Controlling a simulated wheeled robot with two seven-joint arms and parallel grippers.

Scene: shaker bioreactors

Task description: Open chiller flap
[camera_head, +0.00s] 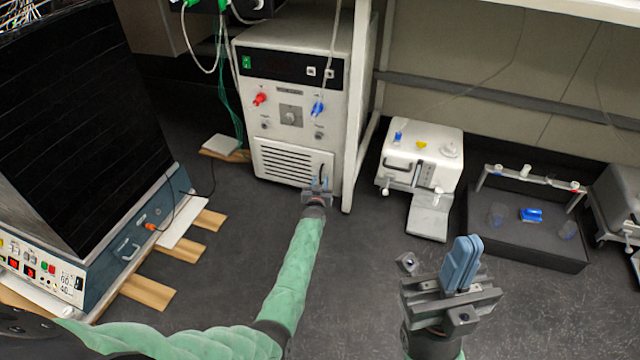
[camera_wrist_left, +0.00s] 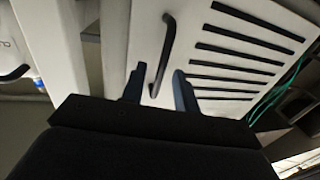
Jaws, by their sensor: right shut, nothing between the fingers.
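The chiller (camera_head: 290,75) is a white box standing on the floor at the back, with red and blue connectors on its front. Its flap (camera_head: 290,163) is the slotted lower front panel, which looks closed. In the left wrist view the flap (camera_wrist_left: 235,50) fills the upper right, with a dark curved handle (camera_wrist_left: 164,52) on it. My left gripper (camera_head: 319,184) is at the flap's right side. In its wrist view the fingers (camera_wrist_left: 157,82) are open, one on each side of the handle's lower end; contact cannot be told. My right gripper (camera_head: 465,258) is shut and empty, pointing up, away from the chiller.
A white shelf leg (camera_head: 355,110) stands close to the chiller's right side. A small white device (camera_head: 424,150) and a black tray (camera_head: 530,240) are to the right. A large dark unit (camera_head: 80,130) on wooden blocks is at left. The floor between is mostly clear.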

